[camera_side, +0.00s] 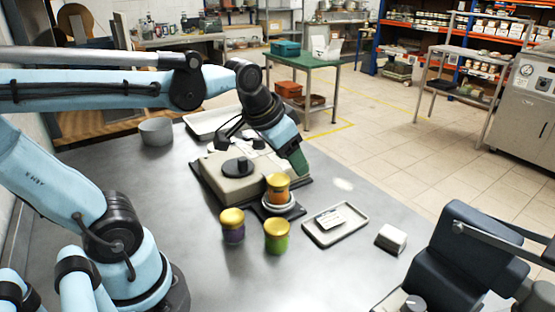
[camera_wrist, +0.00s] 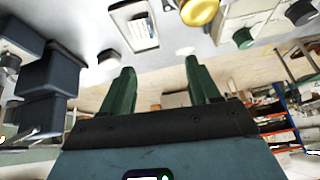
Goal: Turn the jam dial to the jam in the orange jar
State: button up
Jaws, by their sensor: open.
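The orange jar (camera_side: 278,189) with a gold lid stands upright on a small round stand at the front of a beige box (camera_side: 225,181). A dark round dial (camera_side: 238,167) sits on top of the box. In the wrist view, the box edge shows a green knob (camera_wrist: 243,38) and a dark knob (camera_wrist: 300,12); I cannot tell which is the jam dial, and no markings are readable. A gold lid (camera_wrist: 199,10) shows at the top edge. My gripper (camera_wrist: 160,68) is open and empty, its green fingers apart; in the side view it (camera_side: 299,160) is above and behind the orange jar.
A purple jar (camera_side: 232,230) and a green jar (camera_side: 277,240), both gold-lidded, stand in front. A grey tray (camera_side: 317,239) holding a card and a white block (camera_side: 391,238) lie to the right. A grey pot (camera_side: 156,132) stands at back left. The front metal tabletop is mostly bare.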

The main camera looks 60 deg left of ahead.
jog(key=w+a+r+m+g, duration=0.1)
jog(key=w+a+r+g, duration=0.25)
jog(key=w+a, duration=0.45)
jog(key=w+a+f+m+g, duration=0.2)
jog(key=w+a, duration=0.3)
jog(key=a, duration=0.5)
jog(key=shift+h, duration=0.3)
notch_tip(320, 180, down, 12)
jog(key=shift+a+r, duration=0.1)
jog(key=shift+r, duration=0.15)
jog(key=c, duration=1)
jog(key=shift+c, duration=0.2)
